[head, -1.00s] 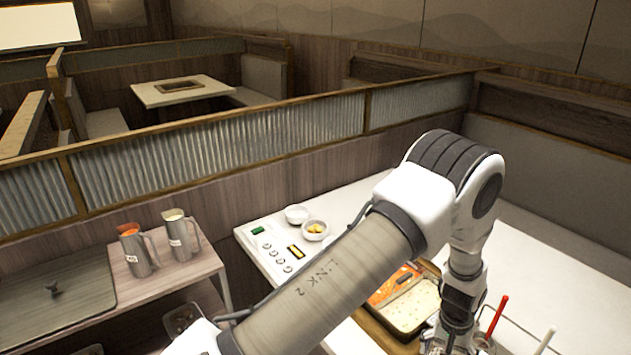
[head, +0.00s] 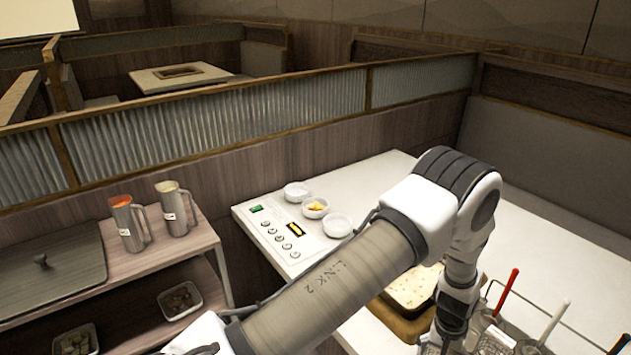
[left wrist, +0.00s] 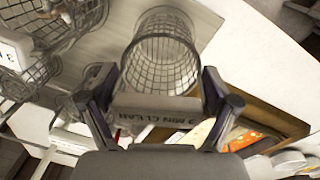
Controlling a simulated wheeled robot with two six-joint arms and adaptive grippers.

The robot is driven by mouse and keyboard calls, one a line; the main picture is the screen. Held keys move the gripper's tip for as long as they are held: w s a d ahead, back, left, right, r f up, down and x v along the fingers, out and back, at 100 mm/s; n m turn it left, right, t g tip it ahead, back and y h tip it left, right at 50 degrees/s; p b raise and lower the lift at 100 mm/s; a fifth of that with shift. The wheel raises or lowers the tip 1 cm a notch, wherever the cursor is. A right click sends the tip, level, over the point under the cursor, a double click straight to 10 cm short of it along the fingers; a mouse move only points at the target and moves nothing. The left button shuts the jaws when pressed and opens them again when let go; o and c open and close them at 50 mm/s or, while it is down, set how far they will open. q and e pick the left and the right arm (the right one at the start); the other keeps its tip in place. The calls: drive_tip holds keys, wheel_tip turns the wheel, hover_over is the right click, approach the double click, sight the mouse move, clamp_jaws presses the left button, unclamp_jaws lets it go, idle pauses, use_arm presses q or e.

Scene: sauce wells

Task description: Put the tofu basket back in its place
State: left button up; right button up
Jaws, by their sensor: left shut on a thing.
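In the left wrist view, my left gripper (left wrist: 160,100) is shut on the label plate (left wrist: 155,112) of a round wire basket (left wrist: 160,62). The basket lies between and beyond the fingers and looks empty. I cannot read from its label whether it is the tofu basket. In the head view, my left arm reaches over the table to the bottom edge, where its gripper is mostly cut off. More wire baskets (left wrist: 30,80) show at the left of the wrist view. My right gripper is not in view.
A pot with pale broth (head: 412,288) is beside my left wrist. A rack area with a red handle (head: 507,290) and a white handle (head: 553,322) is at the lower right. White bowls (head: 338,225) and a control panel (head: 284,238) are on the table. Steel jugs (head: 128,225) stand left.

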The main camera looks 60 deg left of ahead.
use_arm(q)
drive_tip(key=shift+f, duration=0.45)
idle(0.3)
drive_tip(key=shift+s, duration=0.1)
drive_tip(key=o, duration=1.5)
drive_tip(key=shift+r, duration=0.1)
wheel_tip(320, 180, up, 11)
drive_tip(key=p, duration=0.7)
drive_tip(key=shift+p, duration=0.4)
drive_tip(key=shift+f, duration=0.2)
